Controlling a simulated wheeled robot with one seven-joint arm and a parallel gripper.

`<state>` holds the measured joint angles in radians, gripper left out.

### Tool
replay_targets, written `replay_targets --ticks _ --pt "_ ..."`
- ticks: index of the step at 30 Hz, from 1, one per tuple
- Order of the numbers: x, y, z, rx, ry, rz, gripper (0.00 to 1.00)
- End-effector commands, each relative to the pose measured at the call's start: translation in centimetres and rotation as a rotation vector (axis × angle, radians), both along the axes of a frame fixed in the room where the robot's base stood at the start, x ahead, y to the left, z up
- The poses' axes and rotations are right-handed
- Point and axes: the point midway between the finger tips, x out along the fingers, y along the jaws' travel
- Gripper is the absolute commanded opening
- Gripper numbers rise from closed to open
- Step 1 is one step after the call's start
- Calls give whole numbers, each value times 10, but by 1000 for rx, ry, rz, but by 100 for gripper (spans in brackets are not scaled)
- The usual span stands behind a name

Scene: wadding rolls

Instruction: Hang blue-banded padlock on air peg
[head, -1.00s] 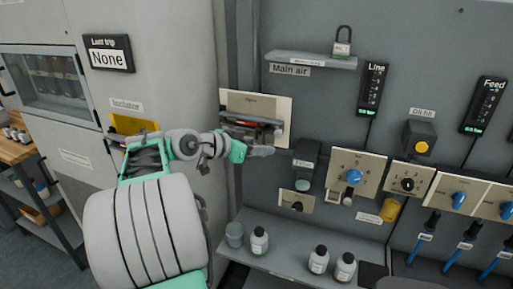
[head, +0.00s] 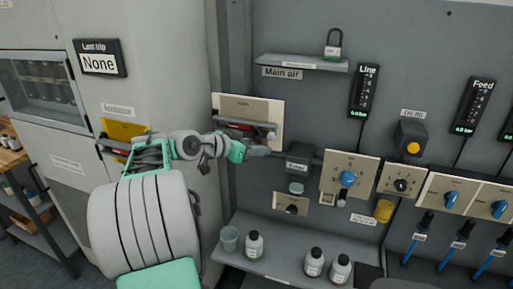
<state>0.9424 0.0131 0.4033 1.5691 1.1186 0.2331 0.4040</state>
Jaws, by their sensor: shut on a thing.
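My gripper (head: 258,150) is at the lower edge of a cream valve plate (head: 262,108) on the grey panel. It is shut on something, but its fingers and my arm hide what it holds. A grey horizontal handle (head: 252,128) with a red part crosses the plate just above my gripper. A padlock (head: 333,45) with a dark shackle and a pale body stands upright on a small shelf (head: 300,63), up and right of my gripper. Its band colour is too small to tell. A "Main air" label (head: 282,72) is under the shelf. I cannot make out the air peg.
A dark box (head: 298,165) sticks out just right of my gripper. Dial plates with blue knobs (head: 347,178) continue to the right. A lower ledge (head: 275,267) holds a cup (head: 230,239) and several bottles. A grey cabinet (head: 150,40) stands at left.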

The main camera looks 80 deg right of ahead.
Motion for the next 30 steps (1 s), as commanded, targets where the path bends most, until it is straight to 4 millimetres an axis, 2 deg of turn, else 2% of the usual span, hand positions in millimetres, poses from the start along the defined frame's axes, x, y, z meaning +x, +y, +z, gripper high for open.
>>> replay_targets --ticks 7,8,16,25,30 --pt "0 0 1 -1 0 0 0" --pt "0 0 1 -1 0 0 43" --pt "0 0 0 0 0 0 65" --pt "2 2 0 0 0 1 67" --pt "17 22 10 -2 -3 5 67"
